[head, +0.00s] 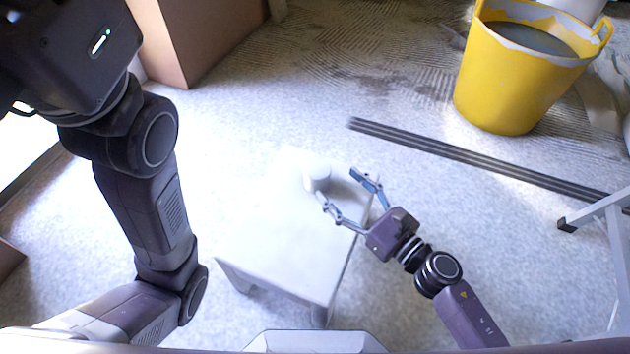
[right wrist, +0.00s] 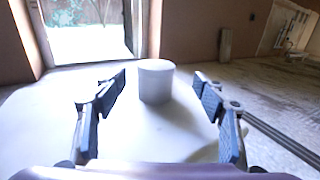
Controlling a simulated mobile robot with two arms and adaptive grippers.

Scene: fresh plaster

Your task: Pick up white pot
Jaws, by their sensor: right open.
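The white pot (head: 317,176) stands upright on a small white table (head: 285,245), near its far right edge in the head view. My right gripper (head: 343,187) is open beside the pot, reaching in from the lower right. In the right wrist view the pot (right wrist: 156,82) stands just ahead, between the lines of the two spread fingers (right wrist: 158,97), and neither finger appears to touch it. My left arm shows at the left of the head view, but its gripper is out of view.
A yellow bucket (head: 510,85) of grey material stands at the upper right. A dark rail (head: 470,158) lies on the floor beyond the table. A brown box (head: 200,40) is at the upper left, and grey metal legs (head: 612,235) stand at the right edge.

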